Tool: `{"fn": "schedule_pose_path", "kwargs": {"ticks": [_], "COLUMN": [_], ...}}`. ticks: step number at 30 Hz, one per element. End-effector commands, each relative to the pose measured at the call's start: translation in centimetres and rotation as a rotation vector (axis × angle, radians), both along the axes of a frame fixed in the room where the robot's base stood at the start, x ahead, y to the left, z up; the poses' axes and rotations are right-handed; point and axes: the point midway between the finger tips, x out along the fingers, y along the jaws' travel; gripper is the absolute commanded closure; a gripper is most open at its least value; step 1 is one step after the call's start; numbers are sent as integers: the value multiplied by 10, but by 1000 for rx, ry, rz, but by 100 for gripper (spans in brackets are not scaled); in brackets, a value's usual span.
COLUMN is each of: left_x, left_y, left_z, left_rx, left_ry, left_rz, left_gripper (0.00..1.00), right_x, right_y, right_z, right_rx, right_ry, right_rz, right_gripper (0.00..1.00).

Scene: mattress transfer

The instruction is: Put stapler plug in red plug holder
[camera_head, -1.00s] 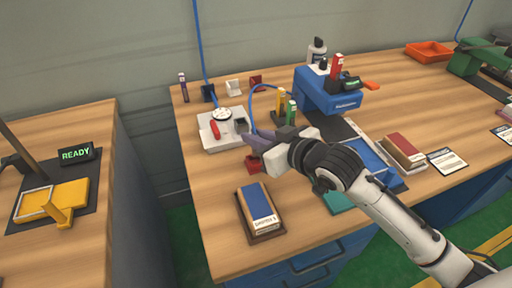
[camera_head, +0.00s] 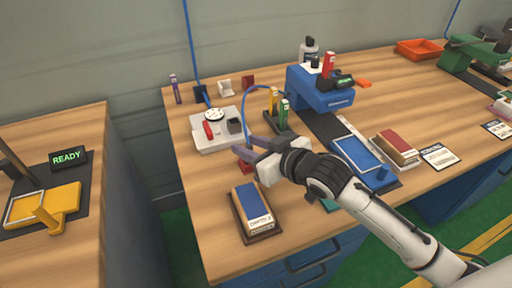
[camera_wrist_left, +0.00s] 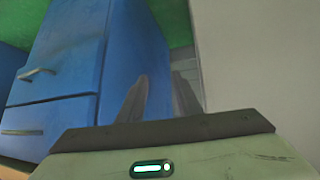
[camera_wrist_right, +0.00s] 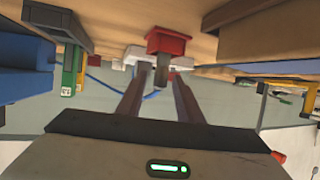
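A red block (camera_head: 241,167) with a short grey stub lies on the table near my right gripper (camera_head: 243,146); I take it for the stapler plug. In the right wrist view the red block (camera_wrist_right: 168,41) is just beyond the fingertips, its grey stub (camera_wrist_right: 160,76) between them. My right gripper's fingers (camera_wrist_right: 158,80) are apart, and I cannot see them pressing on it. A blue cable arcs from the blue stapler (camera_head: 320,92) down behind the gripper; its end is hidden. A small red holder (camera_head: 248,81) stands at the table's back. My left gripper (camera_wrist_left: 162,88) shows only in its wrist view, open and empty.
Black (camera_head: 200,93) and white (camera_head: 225,87) holders stand beside the red one. A grey device with a gauge (camera_head: 218,138), upright green and yellow pieces (camera_head: 284,112) and a blue-topped block (camera_head: 253,205) surround the gripper. Blue drawers (camera_wrist_left: 62,75) face the left gripper.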

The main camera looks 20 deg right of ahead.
Motion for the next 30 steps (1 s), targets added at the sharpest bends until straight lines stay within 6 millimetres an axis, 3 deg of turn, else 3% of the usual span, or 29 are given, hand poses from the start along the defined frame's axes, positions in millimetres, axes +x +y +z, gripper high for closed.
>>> {"fn": "schedule_pose_path", "kwargs": {"ticks": [5, 12, 18, 30], "left_x": [0, 0, -1, -1], "left_y": [0, 1, 2, 2], "left_z": [2, 3, 2, 2], "left_rx": [0, 1, 1, 1], "left_ry": [-1, -1, 2, 3], "left_rz": [1, 4, 5, 5], "left_gripper": [69, 69, 69, 69], "right_x": [-20, -67, -94, -104], "right_y": [-8, -25, -34, -38], "right_z": [9, 29, 40, 47], "right_rx": [-1, -2, -1, 0], "right_ry": [-2, 1, 2, -1], "right_rz": [1, 1, 0, 0], "right_gripper": [67, 67, 67, 67]}}
